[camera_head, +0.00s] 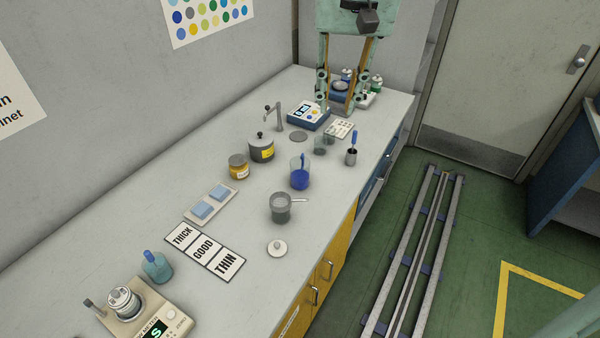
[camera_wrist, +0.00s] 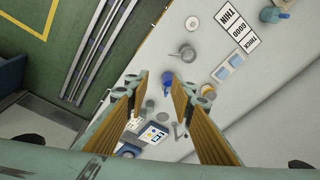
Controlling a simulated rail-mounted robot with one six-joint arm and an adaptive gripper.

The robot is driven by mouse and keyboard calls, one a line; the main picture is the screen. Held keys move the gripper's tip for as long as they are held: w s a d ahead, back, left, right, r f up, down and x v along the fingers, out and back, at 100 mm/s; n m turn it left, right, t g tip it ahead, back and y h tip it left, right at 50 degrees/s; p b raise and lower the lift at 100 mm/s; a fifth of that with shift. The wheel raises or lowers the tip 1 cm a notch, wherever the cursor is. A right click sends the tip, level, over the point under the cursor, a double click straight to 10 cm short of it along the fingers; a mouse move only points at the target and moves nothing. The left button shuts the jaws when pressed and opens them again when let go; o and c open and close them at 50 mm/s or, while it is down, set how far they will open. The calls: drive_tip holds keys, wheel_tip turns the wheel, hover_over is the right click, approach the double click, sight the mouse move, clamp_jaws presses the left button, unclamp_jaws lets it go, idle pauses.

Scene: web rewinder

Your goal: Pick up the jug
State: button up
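A clear jug (camera_head: 300,178) with blue liquid and a blue piece rising from it stands on the grey counter (camera_head: 130,225), near its middle. It also shows in the wrist view (camera_wrist: 168,80), appearing between the fingertips. My gripper (camera_head: 339,100) is open and empty, pointing down over the far end of the counter, clear of the jug. Its two fingers show wide apart in the wrist view (camera_wrist: 163,88). Nothing hides the jug in the head view.
A grey handled cup (camera_head: 281,210) stands in front of the jug, and a small pot with a blue-handled tool (camera_head: 351,156) to its right. A lidded grey tin (camera_head: 261,150) and an amber jar (camera_head: 238,168) stand left. A clear beaker (camera_head: 321,145) stands behind. Floor rails (camera_head: 410,260) run alongside.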

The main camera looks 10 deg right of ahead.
drive_tip(key=w+f+m, duration=0.1)
drive_tip(key=w+f, duration=0.5)
drive_tip(key=w, duration=0.5)
drive_tip(key=m+g+p, duration=0.2)
drive_tip(key=m, duration=0.1)
hover_over(303, 153)
wheel_tip(303, 153, down, 20)
drive_tip(key=shift+w+f, duration=0.55)
drive_tip(key=shift+f, duration=0.1)
drive_tip(key=shift+f, duration=4.2)
drive_tip(key=shift+f+b, duration=0.1)
drive_tip(key=shift+b, duration=0.2)
drive_tip(key=shift+s+d+f+b, duration=0.1)
drive_tip(key=shift+f+b, duration=0.2)
drive_tip(key=shift+f, duration=2.2)
drive_tip(key=shift+c, duration=0.7)
